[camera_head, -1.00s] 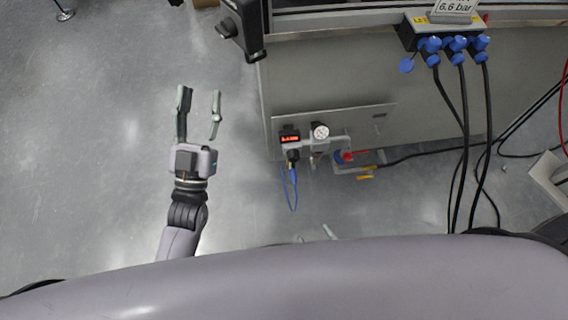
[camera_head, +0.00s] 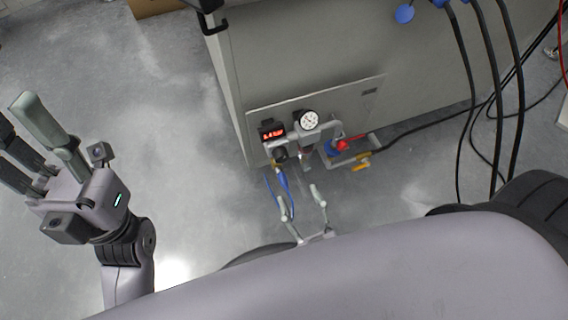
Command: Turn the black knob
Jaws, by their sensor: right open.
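The black knob (camera_head: 280,155) sits on the underside of the air unit, just below the red-lit display (camera_head: 271,131). My left gripper (camera_head: 26,128) is large at the left edge, over bare floor. Its fingers look spread and empty, far from the knob.
A round gauge (camera_head: 308,121), a red-and-blue valve (camera_head: 340,146) and a yellow handle (camera_head: 362,162) are right of the knob. A blue hose (camera_head: 284,190) hangs near my right fingers. Black cables (camera_head: 485,90) hang at the right. Floor at the left is clear.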

